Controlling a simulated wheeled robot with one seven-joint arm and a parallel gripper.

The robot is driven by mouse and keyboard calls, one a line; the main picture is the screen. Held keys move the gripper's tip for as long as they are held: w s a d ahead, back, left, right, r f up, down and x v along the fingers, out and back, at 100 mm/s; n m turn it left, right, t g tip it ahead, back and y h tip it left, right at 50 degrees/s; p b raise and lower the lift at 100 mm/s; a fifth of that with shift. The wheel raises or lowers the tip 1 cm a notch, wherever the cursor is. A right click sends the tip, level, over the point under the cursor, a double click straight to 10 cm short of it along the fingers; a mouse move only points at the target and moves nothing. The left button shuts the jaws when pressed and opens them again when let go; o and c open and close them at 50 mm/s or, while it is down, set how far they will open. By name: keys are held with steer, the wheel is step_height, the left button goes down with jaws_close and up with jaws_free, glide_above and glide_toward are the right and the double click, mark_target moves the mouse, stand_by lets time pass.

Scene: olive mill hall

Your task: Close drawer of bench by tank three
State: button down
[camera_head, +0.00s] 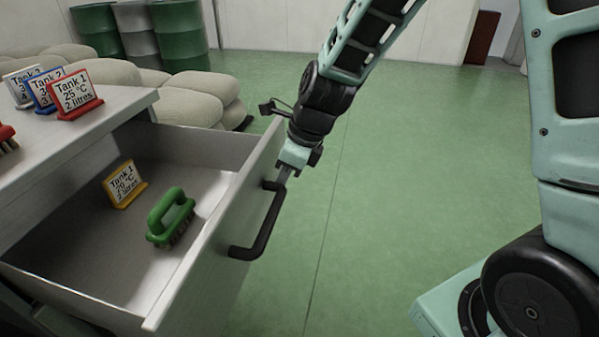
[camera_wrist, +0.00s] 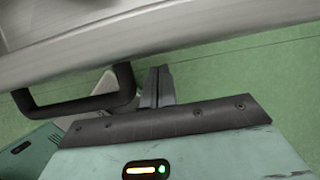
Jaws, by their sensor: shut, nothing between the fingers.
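The bench drawer (camera_head: 205,262) stands pulled out, its grey front facing the open floor. Its black bar handle (camera_head: 262,226) is on the front; the handle (camera_wrist: 75,106) also shows in the wrist view. My gripper (camera_head: 284,174) is shut and empty. It is at the drawer front, beside the far end of the handle and not around it. In the wrist view my gripper (camera_wrist: 159,82) points at the drawer front (camera_wrist: 150,38); whether the fingertips touch it I cannot tell. Inside the drawer are a green brush (camera_head: 170,217) and a yellow-framed sign (camera_head: 124,184) reading Tank 1.
The bench top (camera_head: 110,107) carries a red sign (camera_head: 75,95), a blue sign (camera_head: 45,90), a white sign (camera_head: 20,86) and part of a red brush (camera_head: 7,138). Pale sacks (camera_head: 190,98) and green drums (camera_head: 180,35) stand behind. The green floor (camera_head: 380,180) to the right is clear.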

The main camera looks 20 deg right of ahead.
steer(key=shift+w+a, duration=0.2)
steer(key=shift+a, duration=0.1)
